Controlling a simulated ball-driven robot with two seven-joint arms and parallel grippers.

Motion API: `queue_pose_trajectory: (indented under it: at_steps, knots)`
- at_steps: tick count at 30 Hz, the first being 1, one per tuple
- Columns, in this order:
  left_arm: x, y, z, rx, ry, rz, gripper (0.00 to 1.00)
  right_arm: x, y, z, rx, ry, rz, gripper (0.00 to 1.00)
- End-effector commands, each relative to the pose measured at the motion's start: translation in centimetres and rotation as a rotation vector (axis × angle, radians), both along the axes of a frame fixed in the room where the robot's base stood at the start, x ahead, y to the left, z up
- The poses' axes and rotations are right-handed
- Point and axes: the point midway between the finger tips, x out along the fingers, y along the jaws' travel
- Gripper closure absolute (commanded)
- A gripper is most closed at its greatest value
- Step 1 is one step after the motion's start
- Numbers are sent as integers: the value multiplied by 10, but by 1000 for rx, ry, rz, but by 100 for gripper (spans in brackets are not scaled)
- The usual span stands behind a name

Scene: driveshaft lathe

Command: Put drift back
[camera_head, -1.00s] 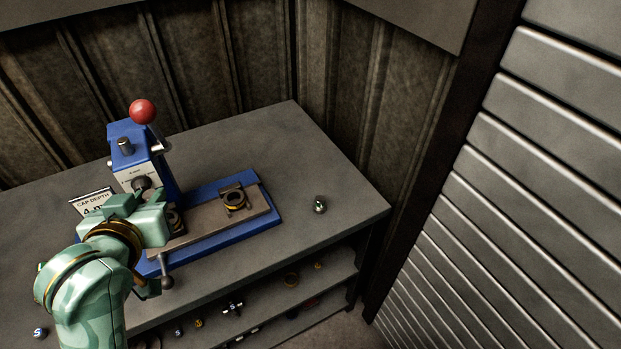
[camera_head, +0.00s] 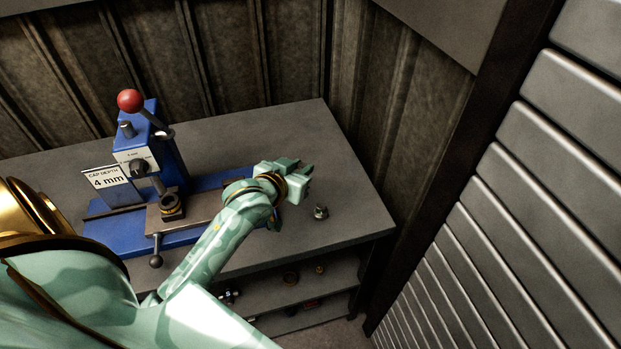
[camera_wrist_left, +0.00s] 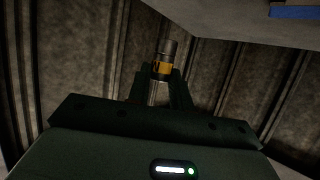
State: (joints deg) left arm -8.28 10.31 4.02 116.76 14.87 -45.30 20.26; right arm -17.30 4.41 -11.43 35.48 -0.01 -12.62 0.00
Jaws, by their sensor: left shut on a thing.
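My left gripper (camera_head: 302,180) is over the right part of the bench, right of the blue press (camera_head: 160,150). In the left wrist view it is shut on a short cylinder (camera_wrist_left: 162,62), apparently the drift, with a dark end, an orange-yellow band and a pale shank between the fingers. The held piece is not clearly visible in the head view. The press has a red ball handle (camera_head: 130,100). A dark ring-shaped holder (camera_head: 171,208) sits below its ram. My right gripper is not in view.
A small metal part (camera_head: 320,212) stands on the bench (camera_head: 345,185) just right of and below my gripper. A sign (camera_head: 105,180) reads "CAP DEPTH 4 mm". A lower shelf (camera_head: 335,275) holds several small parts. Walls close off the back and right.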

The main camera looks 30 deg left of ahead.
Motion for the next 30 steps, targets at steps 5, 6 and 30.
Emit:
queue_pose_trajectory:
  at_steps: [5,6,30]
  knots:
    - [42,18,-38,1,3,1,100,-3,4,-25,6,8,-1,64]
    - [48,21,-46,1,4,1,100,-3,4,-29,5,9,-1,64]
    - [73,31,-103,-1,-1,-2,100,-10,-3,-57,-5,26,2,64]
